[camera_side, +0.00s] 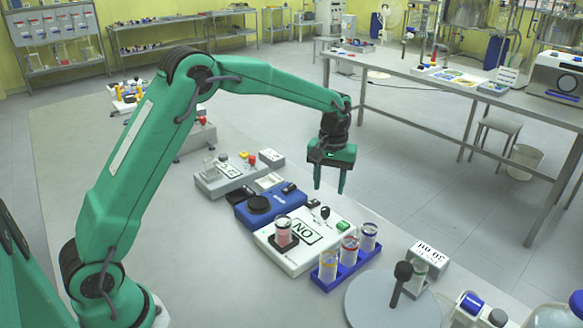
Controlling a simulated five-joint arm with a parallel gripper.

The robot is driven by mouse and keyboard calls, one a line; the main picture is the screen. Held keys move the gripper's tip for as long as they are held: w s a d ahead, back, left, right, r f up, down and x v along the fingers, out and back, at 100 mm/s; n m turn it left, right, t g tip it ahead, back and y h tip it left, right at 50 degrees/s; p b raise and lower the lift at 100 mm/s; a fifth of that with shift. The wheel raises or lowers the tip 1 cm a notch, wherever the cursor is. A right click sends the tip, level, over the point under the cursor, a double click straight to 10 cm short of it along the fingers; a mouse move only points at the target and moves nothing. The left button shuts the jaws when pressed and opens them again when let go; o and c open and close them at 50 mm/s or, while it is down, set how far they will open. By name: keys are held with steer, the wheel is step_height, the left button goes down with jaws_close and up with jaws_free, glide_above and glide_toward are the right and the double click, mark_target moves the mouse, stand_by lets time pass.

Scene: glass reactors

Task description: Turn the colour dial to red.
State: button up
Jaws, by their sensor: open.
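My gripper (329,190) points straight down with its two green fingers apart and nothing between them. It hangs above the back edge of a white device (322,259), apart from it as far as I can tell. The device has a display plate, a small dark knob (325,212) and a green button (343,225). A glass with pinkish liquid (283,231) stands on its dark square pad. The small knob lies just below my fingers in the picture. I cannot tell whether it is the colour dial or which colour it points to; no colour marks are legible.
A blue device with a black round top (258,203) and a grey device (222,181) stand to the left. A blue rack (326,282) with capped vials is in front. A grey disc (375,308) with a black-knobbed post stands at the front right.

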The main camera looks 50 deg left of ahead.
mark_target(326, 208)
steer(key=shift+s+a+f, duration=0.1)
steer(key=shift+a+f, duration=0.05)
steer(key=shift+f, duration=3.6)
jaws_close()
